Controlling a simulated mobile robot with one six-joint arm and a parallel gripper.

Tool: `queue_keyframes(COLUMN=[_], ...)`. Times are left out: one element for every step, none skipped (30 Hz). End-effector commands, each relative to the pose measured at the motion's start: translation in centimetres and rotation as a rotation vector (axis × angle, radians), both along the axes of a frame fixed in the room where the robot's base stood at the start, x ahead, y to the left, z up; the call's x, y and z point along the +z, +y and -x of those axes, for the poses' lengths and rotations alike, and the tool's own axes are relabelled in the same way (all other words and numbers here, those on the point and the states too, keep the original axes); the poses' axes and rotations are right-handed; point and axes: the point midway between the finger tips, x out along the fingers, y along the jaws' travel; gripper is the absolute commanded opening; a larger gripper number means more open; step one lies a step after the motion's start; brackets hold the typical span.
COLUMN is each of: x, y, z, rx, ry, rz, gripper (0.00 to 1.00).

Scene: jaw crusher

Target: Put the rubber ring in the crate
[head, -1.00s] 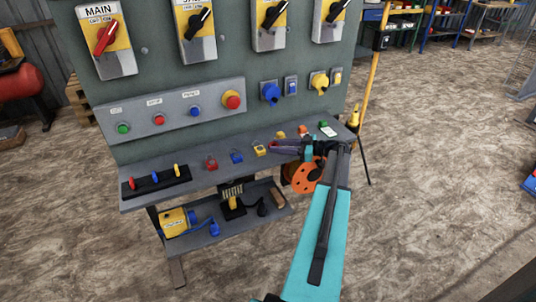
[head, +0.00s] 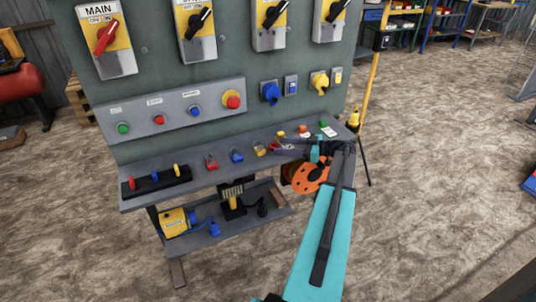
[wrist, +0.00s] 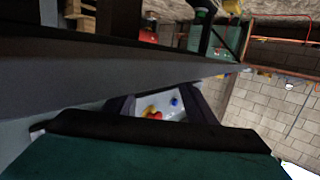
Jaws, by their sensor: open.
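I cannot make out the rubber ring or a crate in either view. My gripper (head: 288,146) is open over the right part of the panel's shelf (head: 192,172), close to a yellow padlock (head: 259,149). In the wrist view my gripper (wrist: 158,96) shows its two dark fingers apart, with no held thing visible between them. Through that gap a pale surface with small yellow, red and blue things shows.
Red (head: 211,162) and blue (head: 236,157) padlocks and a black rack (head: 155,181) stand on the shelf. An orange disc (head: 309,174) is beside my arm. A yellow motor (head: 178,222) sits on the lower shelf.

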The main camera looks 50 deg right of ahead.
Motion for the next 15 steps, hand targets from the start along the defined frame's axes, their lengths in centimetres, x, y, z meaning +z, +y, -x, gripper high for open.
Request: queue_keyframes(x=[0.0, 0.1, 0.2, 0.2, 0.3, 0.4, 0.4, 0.5, 0.6, 0.7, 0.7, 0.9, 0.9, 1.0, 1.1], y=[-0.4, -0.7, -1.0, -1.2, -1.3, -1.7, -1.9, -2.1, -2.3, -2.6, -2.8, -3.1, -3.2, -3.4, -3.6], z=[0.7, 1.2, 1.8, 2.2, 2.6, 3.2, 3.6, 4.1, 4.6, 5.1, 5.5, 6.0, 6.4, 6.7, 7.1], rx=[-0.002, -0.003, -0.003, -0.002, -0.002, -0.002, -0.003, -0.002, -0.001, -0.002, -0.002, -0.002, -0.001, -0.001, -0.001], ry=[-0.001, -0.001, -0.001, -0.001, -0.001, -0.001, 0.000, 0.000, 0.000, 0.000, 0.000, 0.000, 0.000, 0.000, 0.001], rz=[0.001, 0.001, 0.001, 0.001, 0.001, 0.001, 0.000, 0.000, 0.000, 0.000, 0.000, 0.000, 0.000, 0.000, 0.001], gripper=[0.51, 0.51, 0.51, 0.51, 0.51, 0.51, 0.51, 0.51, 0.51, 0.51, 0.51, 0.51, 0.51, 0.51, 0.51])
